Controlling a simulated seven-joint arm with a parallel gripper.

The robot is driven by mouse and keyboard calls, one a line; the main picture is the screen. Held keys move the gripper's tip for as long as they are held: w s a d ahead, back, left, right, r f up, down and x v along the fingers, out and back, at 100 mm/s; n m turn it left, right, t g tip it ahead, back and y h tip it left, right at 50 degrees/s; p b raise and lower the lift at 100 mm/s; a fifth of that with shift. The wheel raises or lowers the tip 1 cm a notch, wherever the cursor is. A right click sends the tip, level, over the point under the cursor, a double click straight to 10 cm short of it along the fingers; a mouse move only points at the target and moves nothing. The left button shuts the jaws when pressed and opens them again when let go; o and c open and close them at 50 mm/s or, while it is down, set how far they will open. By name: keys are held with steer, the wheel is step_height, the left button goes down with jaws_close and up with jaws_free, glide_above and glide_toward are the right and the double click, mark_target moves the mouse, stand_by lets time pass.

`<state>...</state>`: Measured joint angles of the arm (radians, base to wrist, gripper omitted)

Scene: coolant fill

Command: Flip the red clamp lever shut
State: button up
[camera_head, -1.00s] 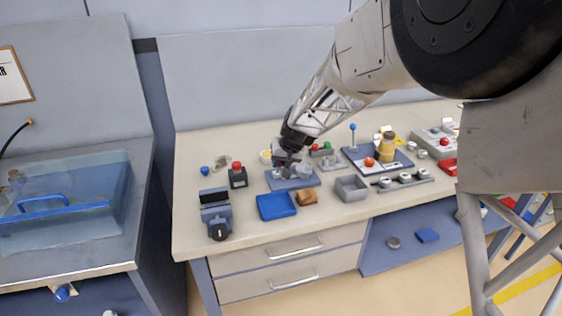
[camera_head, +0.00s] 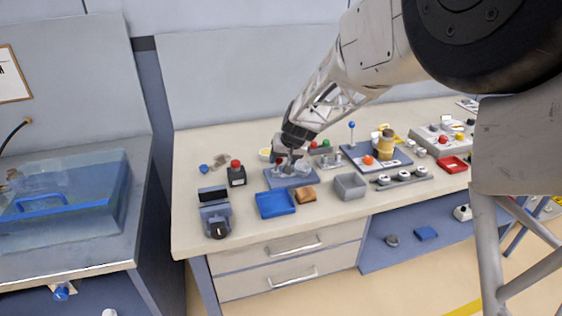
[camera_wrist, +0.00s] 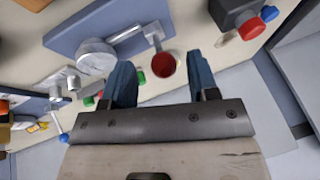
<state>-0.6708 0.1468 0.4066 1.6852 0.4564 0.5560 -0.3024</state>
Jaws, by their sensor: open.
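The clamp stands on a blue base plate (camera_head: 279,183) on the bench, below my gripper (camera_head: 283,163). In the wrist view the blue plate (camera_wrist: 75,38) carries a round silver part (camera_wrist: 97,57) and a metal arm. The red clamp lever (camera_wrist: 163,65) shows as a round red end on a grey stem, pointing up toward the camera. My gripper (camera_wrist: 161,80) is open, with one blue finger on each side of the red end. I see a gap on both sides and no clear contact. In the head view the gripper partly hides the clamp.
A blue tray (camera_head: 275,204), a brown block (camera_head: 306,194) and a grey bin (camera_head: 350,187) lie in front of the plate. A red-button box (camera_head: 236,175) stands to its left. A blue board with a brass cylinder (camera_head: 386,147) is to the right.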

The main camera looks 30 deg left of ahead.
steer(key=v, duration=0.6)
steer(key=shift+d, duration=0.1)
stand_by(0.5)
steer(key=s+d+r+m+h, duration=0.1)
steer(key=s+d+r, duration=0.2)
steer(key=d, duration=0.8)
steer(key=s+d+r+m+t, duration=0.1)
steer(key=s+d+r, duration=0.25)
steer(key=d, duration=0.65)
steer(key=s+d+r+m+h, duration=0.1)
steer(key=s+d+r, duration=0.2)
steer(key=d, duration=0.8)
steer(key=s+d+f+m+h, duration=0.2)
steer(key=s+d+m+h, duration=0.1)
steer(key=s+d, duration=1.9)
steer(key=shift+s+f+m, duration=0.15)
steer(key=shift+s+m, duration=0.55)
steer(key=shift+s, duration=0.55)
